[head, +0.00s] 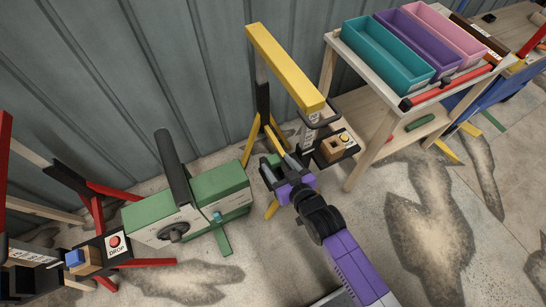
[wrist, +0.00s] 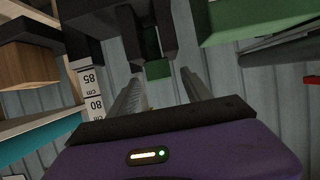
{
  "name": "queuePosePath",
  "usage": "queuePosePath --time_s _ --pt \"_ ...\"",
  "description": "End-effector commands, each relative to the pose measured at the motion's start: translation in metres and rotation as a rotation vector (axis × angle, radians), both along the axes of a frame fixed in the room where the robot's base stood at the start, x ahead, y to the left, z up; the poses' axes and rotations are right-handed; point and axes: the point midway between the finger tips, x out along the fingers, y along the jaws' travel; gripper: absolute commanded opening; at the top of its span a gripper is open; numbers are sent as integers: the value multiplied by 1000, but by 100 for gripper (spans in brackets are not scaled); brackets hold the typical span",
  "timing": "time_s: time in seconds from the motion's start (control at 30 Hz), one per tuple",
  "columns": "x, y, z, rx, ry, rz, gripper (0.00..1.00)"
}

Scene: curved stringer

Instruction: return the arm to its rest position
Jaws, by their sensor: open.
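My gripper (head: 281,162) is in the middle of the head view, at the end of my purple and black arm. It is beside the lower part of a yellow-topped stand (head: 285,70) and to the right of a green machine (head: 190,208). In the wrist view my gripper (wrist: 160,85) shows two grey fingers standing apart, with no object clearly held between them. Dark posts and a small green piece (wrist: 152,44) appear beyond the fingertips. I cannot tell how close they are.
A wooden table (head: 365,108) with teal, purple and pink trays stands at the right. A small wooden block (head: 333,149) sits by the stand. The floor at lower right is clear.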

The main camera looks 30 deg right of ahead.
Motion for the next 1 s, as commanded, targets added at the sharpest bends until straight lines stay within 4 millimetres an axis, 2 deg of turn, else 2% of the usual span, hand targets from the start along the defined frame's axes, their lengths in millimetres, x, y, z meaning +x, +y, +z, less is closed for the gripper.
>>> queuePosePath --time_s 0.2,0.83,0.93,1.0 --pt "-15 0 8 0 -4 0 57" --pt "-14 0 11 0 -12 0 57" --pt "-10 0 23 1 -49 -1 57" --pt "-6 0 41 1 -93 -2 57"
